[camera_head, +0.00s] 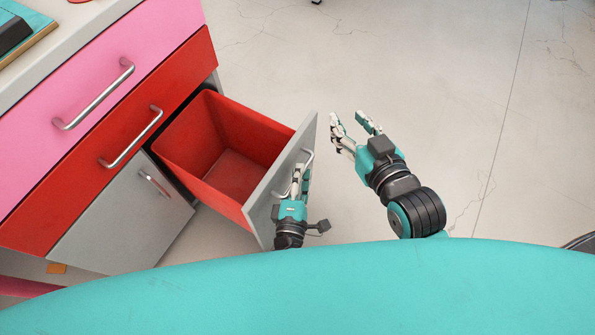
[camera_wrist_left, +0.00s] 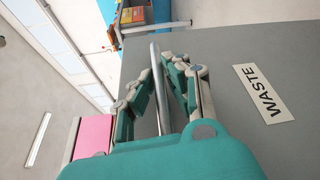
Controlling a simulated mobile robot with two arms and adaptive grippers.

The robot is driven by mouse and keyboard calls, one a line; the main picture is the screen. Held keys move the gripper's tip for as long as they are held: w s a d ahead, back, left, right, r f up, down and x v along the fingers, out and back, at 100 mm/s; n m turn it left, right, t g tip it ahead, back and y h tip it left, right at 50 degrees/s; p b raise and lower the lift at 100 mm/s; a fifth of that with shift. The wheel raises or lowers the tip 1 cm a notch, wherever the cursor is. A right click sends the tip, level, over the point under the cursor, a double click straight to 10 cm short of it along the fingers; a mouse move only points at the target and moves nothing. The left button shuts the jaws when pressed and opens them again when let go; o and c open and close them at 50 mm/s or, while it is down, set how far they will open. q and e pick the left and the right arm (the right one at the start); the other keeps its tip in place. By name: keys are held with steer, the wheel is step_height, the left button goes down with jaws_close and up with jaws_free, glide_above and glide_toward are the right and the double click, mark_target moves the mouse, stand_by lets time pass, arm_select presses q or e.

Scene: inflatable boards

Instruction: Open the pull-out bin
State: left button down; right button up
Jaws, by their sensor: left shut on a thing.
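The pull-out bin (camera_head: 232,150) is a red tub behind a grey front panel (camera_head: 273,190), and it stands drawn well out of the cabinet. The inside of the tub looks empty. My left gripper (camera_head: 301,174) is at the outer side of the panel, shut on the bin's metal handle (camera_head: 309,158). In the left wrist view the fingers sit on both sides of the handle bar (camera_wrist_left: 157,85), beside a "WASTE" label (camera_wrist_left: 263,93) on the panel. My right gripper (camera_head: 352,128) is open and empty, to the right of the panel and apart from it.
The cabinet has a pink drawer (camera_head: 95,75), a red drawer (camera_head: 120,145) and a grey door (camera_head: 125,215), each with a bar handle. A counter (camera_head: 60,35) with a dark object on a board is at top left. Floor (camera_head: 420,80) to the right is clear.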

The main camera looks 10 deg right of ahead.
arm_select(q)
steer(key=c, duration=1.4)
jaws_free()
steer(key=v, duration=1.2)
